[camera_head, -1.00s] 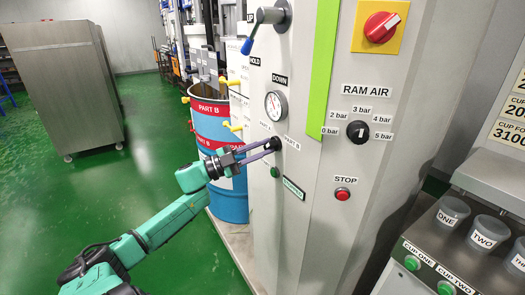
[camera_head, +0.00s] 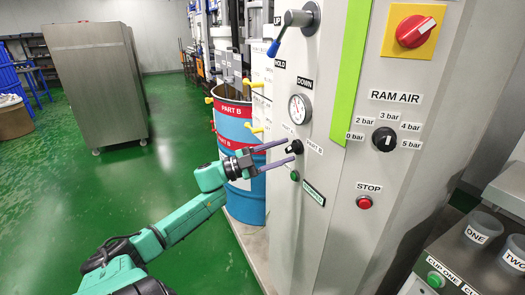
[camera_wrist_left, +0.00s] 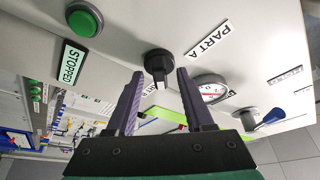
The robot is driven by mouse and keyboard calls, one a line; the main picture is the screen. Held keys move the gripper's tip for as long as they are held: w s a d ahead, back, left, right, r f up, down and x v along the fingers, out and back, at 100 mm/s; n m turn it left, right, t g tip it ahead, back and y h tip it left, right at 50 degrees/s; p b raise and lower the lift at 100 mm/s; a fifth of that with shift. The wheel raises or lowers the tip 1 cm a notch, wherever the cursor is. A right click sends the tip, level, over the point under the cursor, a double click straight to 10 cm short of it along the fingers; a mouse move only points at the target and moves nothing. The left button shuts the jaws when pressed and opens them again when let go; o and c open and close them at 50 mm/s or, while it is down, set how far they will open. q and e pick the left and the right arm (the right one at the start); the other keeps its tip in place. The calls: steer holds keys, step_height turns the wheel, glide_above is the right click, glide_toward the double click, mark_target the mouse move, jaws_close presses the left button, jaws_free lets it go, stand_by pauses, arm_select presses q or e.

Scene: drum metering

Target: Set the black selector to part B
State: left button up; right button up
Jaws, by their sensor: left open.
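The black selector (camera_head: 295,146) is on the grey machine panel, below the pressure gauge. The PART B label (camera_head: 314,147) is to its right, and a small label at its upper left is hard to read. In the wrist view, the selector (camera_wrist_left: 158,62) shows beyond and between the fingertips, with the PART A label (camera_wrist_left: 210,41) to its upper right. Its raised grip extends downward in that view; which label it indicates I cannot tell. My left gripper (camera_head: 289,151) is open, its fingers spread around the selector's front; contact is unclear. My right gripper is out of view.
A green button (camera_head: 294,175) and a STOPPED label (camera_wrist_left: 71,63) are close below the selector. The gauge (camera_head: 299,108) and blue-tipped lever (camera_head: 275,46) are above. A blue PART B drum (camera_head: 240,170) stands left of the panel.

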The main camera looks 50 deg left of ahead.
arm_select(q)
steer(key=b+v, duration=0.1)
steer(key=v, duration=1.2)
steer(key=shift+s+a+f+b, duration=0.2)
steer(key=shift+s+a+b, duration=0.05)
steer(key=shift+s+b, duration=0.05)
